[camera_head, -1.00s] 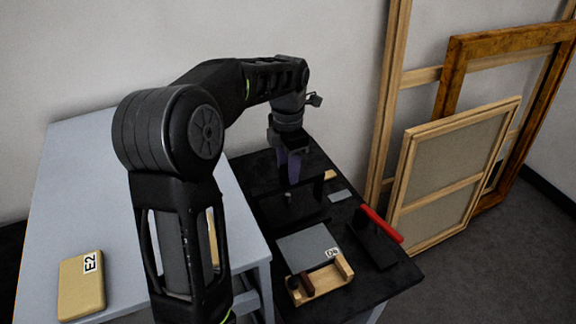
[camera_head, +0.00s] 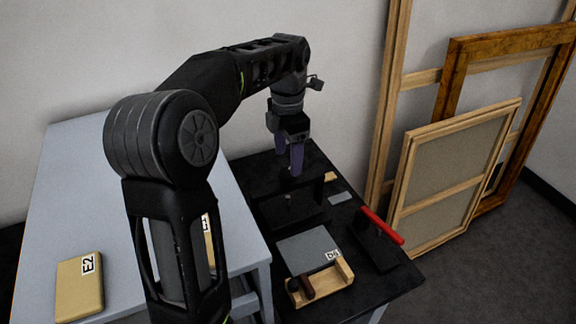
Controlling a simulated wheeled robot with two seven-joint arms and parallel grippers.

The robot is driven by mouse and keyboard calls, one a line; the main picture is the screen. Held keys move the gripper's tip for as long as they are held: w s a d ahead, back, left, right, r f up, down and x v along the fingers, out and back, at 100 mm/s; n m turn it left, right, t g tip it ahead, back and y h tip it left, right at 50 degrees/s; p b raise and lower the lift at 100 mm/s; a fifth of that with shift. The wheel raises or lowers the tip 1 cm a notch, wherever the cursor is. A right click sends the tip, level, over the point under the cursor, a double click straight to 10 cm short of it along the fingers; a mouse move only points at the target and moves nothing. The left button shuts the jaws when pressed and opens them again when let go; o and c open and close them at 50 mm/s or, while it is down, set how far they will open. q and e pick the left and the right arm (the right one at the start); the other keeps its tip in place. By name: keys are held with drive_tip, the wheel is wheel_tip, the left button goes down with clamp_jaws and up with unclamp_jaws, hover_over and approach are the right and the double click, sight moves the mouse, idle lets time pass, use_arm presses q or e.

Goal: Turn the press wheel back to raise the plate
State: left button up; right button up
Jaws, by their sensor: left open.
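A black press frame (camera_head: 297,209) stands on the dark table, with a small pale round part at its middle. My left gripper (camera_head: 290,172) hangs above and behind the crossbar of the press, its two purple-grey fingers pointing down. The fingers are apart, so it is open, and I see nothing between them. I cannot make out the press wheel or the plate; they are too dark or hidden. My right gripper is not in view.
The dark table (camera_head: 398,283) also bears a grey block labelled D (camera_head: 305,248), a wooden holder (camera_head: 322,287) and a red-handled tool (camera_head: 382,226). A pale table (camera_head: 75,200) with a yellow box marked E2 (camera_head: 80,287) stands left. Wooden frames (camera_head: 440,180) lean at right.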

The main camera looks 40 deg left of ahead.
sight(288, 171)
use_arm(q)
wheel_tip(288, 171, up, 4)
drive_tip(key=shift+f+p, duration=0.2)
drive_tip(key=shift+p, duration=0.4)
drive_tip(key=shift+f, duration=0.1)
